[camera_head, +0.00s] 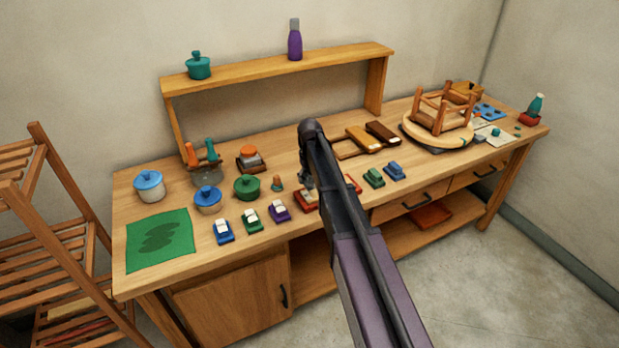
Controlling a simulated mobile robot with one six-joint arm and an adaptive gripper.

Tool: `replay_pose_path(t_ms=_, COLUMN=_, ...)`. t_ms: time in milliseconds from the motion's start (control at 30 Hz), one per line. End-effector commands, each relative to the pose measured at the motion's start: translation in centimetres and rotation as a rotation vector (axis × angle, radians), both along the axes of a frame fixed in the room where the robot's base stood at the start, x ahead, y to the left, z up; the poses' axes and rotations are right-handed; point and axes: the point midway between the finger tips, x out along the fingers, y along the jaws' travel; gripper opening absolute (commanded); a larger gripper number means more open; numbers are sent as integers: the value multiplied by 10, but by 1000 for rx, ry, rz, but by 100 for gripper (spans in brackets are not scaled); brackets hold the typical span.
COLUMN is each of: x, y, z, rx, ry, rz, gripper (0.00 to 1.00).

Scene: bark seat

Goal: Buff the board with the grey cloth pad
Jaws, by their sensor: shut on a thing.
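My gripper (306,178) shows only in part, low over the middle of the bench behind my dark arm. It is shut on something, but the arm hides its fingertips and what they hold. I cannot make out a grey cloth pad for certain. A tan flat board (363,138) and a dark brown one (383,133) lie side by side behind and right of the gripper, near the foot of the shelf. I cannot tell which piece is the task's board.
Small coloured blocks, such as a blue one (223,232) and a green one (374,177), line the bench's front. Pots, including a green one (247,187), stand left. An upturned wooden stool (440,112) rests right. A shelf (290,66) spans the back.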

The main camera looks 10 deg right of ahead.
Motion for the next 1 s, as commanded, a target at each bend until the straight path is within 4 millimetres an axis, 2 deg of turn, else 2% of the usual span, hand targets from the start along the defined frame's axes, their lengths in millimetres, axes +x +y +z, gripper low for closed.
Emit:
replay_pose_path(t_ms=267, x=0, y=0, z=1, rx=0, ry=0, rz=0, gripper=40)
replay_pose_path(t_ms=733, x=0, y=0, z=29, rx=0, ry=0, rz=0, gripper=40)
replay_pose_path(t_ms=1000, x=0, y=0, z=30, rx=0, ry=0, rz=0, gripper=40)
